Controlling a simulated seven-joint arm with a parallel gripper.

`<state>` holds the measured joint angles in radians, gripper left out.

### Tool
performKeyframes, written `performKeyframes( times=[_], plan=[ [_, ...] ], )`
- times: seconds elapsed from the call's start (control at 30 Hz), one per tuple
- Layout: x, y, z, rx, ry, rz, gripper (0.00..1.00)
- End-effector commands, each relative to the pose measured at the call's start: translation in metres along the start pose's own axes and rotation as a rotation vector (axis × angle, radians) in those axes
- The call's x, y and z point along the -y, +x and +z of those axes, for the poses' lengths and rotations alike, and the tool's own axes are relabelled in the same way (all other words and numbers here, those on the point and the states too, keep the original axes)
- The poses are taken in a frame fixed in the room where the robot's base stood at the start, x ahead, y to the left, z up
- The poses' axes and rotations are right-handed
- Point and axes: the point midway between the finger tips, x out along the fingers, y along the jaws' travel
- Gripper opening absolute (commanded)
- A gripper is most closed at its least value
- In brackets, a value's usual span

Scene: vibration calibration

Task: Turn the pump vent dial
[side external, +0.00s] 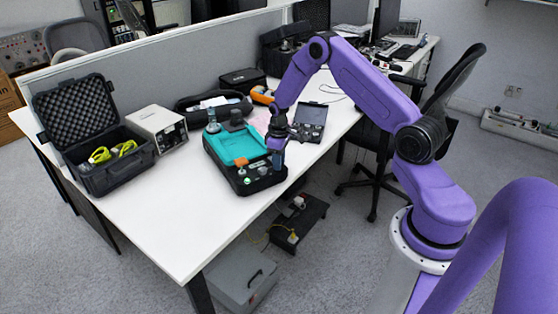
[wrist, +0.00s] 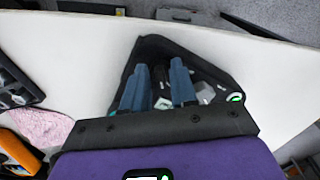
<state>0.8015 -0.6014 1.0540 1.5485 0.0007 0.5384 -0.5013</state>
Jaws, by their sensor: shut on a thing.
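The calibration pump unit (side external: 237,152), with a teal top panel and black body, sits on the white table. Its black end also shows in the wrist view (wrist: 151,46). My gripper (side external: 277,160) points down over the unit's near right end. In the wrist view my gripper's two blue-grey fingers (wrist: 159,68) reach onto the panel, a little apart. They are shut on a small dark part between them, which appears to be the vent dial (wrist: 159,75); the fingers mostly hide it. Small light knobs show beside the fingers.
An open black case (side external: 112,165) with yellow-green items and a white instrument box (side external: 158,128) stand to the left. A black pouch (side external: 212,106) and a handheld device (side external: 310,119) lie behind. The table's front left is clear.

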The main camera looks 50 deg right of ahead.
Motion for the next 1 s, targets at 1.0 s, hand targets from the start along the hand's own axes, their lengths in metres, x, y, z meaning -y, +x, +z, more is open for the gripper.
performKeyframes(
  times=[1.0],
  plan=[
    [0.0046,-0.0005,-0.0019,0.002,0.930,0.000,0.00]
  ],
)
